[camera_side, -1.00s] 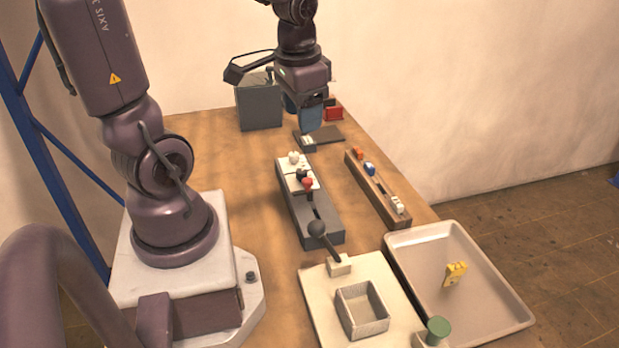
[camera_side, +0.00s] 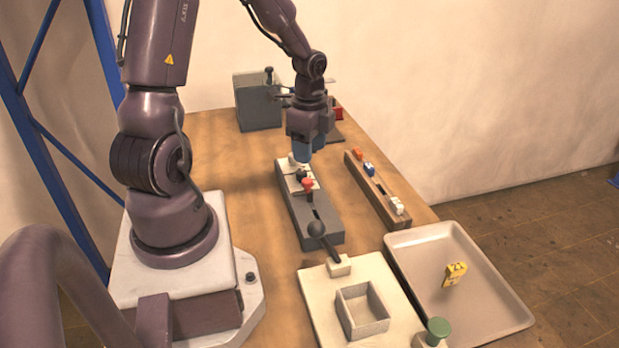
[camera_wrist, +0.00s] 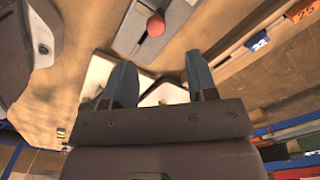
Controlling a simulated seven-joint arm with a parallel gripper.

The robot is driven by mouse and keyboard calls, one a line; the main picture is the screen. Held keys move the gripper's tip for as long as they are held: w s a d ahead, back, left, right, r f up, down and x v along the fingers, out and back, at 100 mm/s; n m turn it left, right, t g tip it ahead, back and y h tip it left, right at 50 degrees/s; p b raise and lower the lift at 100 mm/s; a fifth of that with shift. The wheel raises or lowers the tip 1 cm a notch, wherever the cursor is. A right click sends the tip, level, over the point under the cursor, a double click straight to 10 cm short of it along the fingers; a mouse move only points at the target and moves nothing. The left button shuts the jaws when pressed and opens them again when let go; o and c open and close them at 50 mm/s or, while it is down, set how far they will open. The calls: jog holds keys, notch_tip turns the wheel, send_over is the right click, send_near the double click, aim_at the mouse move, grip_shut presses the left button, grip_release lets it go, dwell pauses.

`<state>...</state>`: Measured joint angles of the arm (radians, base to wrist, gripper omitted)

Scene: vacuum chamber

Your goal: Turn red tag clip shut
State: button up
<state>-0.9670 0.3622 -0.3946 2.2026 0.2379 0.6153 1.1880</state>
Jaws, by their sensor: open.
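A grey block (camera_side: 322,233) lies mid-table with a white panel at its far end. A red knob (camera_side: 308,184) stands on it above a slot, and a small black part (camera_side: 301,174) is just behind. The red knob also shows as a red ball (camera_wrist: 155,25) in the wrist view. Which part is the red tag clip I cannot tell. My gripper (camera_side: 302,158) is open, pointing down over the panel's far end, behind the red knob. In the wrist view its two blue fingers (camera_wrist: 161,85) stand apart with white surfaces between and below; contact cannot be told.
A wooden rail (camera_side: 375,190) with orange, blue and white tags runs to the right. A tray (camera_side: 500,309) holds a yellow tag (camera_side: 455,273). A grey box (camera_side: 258,103) and a red item (camera_side: 338,113) are at the back.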

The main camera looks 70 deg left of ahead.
aim_at(310, 180)
notch_tip(310, 180, down, 8)
jog(key=shift+f, duration=0.1)
jog(key=shift+c, duration=0.2)
jog(key=c, duration=0.9)
